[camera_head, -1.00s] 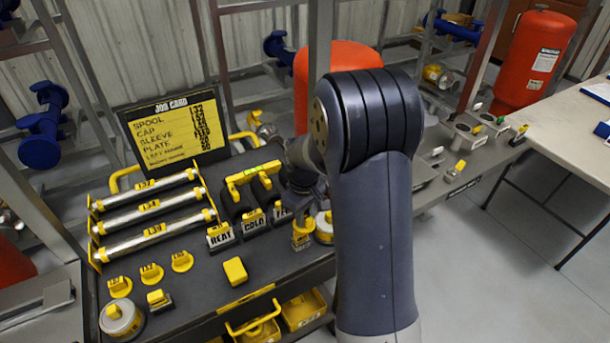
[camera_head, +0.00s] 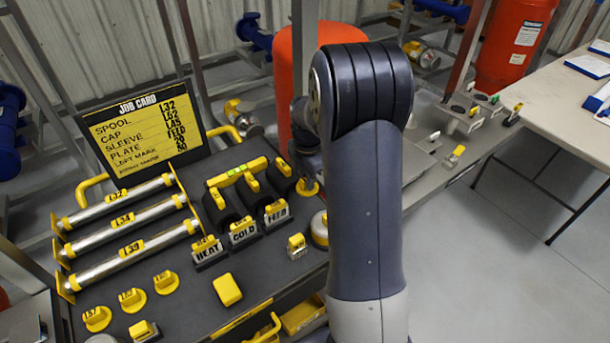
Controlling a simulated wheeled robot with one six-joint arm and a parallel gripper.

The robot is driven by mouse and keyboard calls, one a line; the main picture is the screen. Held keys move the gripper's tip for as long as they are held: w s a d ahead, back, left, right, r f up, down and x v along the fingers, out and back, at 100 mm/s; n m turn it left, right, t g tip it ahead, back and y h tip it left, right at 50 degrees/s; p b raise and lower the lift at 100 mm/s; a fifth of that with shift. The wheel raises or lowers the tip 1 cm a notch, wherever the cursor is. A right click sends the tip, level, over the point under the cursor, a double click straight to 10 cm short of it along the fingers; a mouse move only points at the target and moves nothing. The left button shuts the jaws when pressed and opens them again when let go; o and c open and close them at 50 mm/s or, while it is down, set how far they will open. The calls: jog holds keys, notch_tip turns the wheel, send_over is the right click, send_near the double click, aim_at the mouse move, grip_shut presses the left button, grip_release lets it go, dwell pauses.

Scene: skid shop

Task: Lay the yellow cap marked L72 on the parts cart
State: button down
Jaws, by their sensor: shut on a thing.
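My gripper (camera_head: 306,174) shows only in part, beside my arm link, which hides much of it. A yellow cap (camera_head: 308,188) shows at its lower end, held above the far right part of a dark-topped cart (camera_head: 195,306). No marking can be read on this cap, and its fingers' contact is small and unclear. Three other yellow caps, a left one (camera_head: 97,318), a middle one (camera_head: 132,299) and a right one (camera_head: 166,282), stand in a row at the cart's front left. Their labels are too small to read surely.
The cart also bears a job card (camera_head: 150,132), several silver spools (camera_head: 130,222), dark sleeves under a yellow bar (camera_head: 237,172), and a yellow block (camera_head: 227,290). A red tank (camera_head: 292,75) stands behind. Bare cart top shows around the yellow block.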

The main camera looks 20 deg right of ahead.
jog(key=shift+f+b, duration=1.6)
jog(key=shift+f, duration=0.6)
jog(key=shift+f, duration=0.15)
jog(key=shift+f+b, duration=0.65)
jog(key=shift+f, duration=0.2)
jog(key=shift+f, duration=0.3)
jog(key=shift+f+b, duration=0.4)
jog(key=shift+b, duration=0.05)
jog(key=shift+f+b, duration=0.3)
jog(key=shift+f, duration=0.1)
dwell(0.3)
jog(key=c, duration=1.3)
grip_release()
jog(key=shift+c, duration=0.5)
